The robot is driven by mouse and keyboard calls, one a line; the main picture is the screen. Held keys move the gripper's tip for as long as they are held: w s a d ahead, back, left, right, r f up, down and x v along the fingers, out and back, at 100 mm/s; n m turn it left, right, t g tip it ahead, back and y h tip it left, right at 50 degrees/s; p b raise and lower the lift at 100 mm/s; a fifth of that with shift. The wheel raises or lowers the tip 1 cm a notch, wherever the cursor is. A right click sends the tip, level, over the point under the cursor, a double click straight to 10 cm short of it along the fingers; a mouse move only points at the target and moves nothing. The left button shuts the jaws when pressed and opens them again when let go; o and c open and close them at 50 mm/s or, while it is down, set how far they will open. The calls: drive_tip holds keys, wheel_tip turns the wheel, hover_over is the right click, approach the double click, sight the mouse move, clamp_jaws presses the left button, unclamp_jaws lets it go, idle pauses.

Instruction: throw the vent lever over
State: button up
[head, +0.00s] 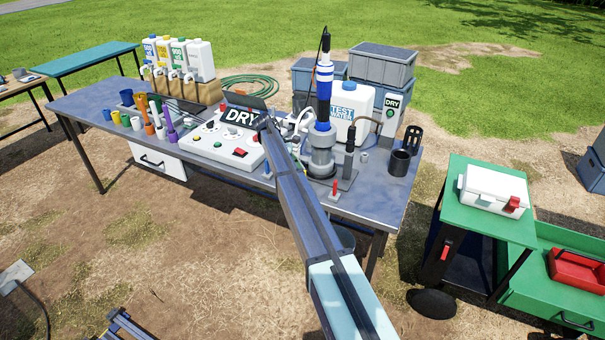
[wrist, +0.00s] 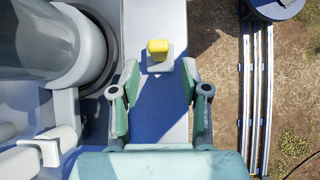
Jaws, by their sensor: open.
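In the wrist view, a yellow-capped piece (wrist: 158,50) stands on a pale block, and I take it to be the vent lever. My gripper (wrist: 159,88) is open and empty, its two teal-padded fingers apart. The yellow cap shows in the gap between the fingers, towards the top of the picture. I see no contact with it, and the height between is hard to tell. In the head view, my arm covers this spot, and neither the yellow cap nor my fingers can be made out.
A large grey cylinder (wrist: 62,45) stands close left of my gripper. Bare ground lies beyond the table on the right. In the head view, a red upright handle (head: 335,187) stands near the table's front edge. A control panel (head: 205,150) with a DRY sign is left of my arm.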

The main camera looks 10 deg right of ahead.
drive_tip(key=w+a, duration=0.4)
drive_tip(key=a, duration=0.1)
drive_tip(key=w+a, duration=0.2)
drive_tip(key=shift+a, duration=0.15)
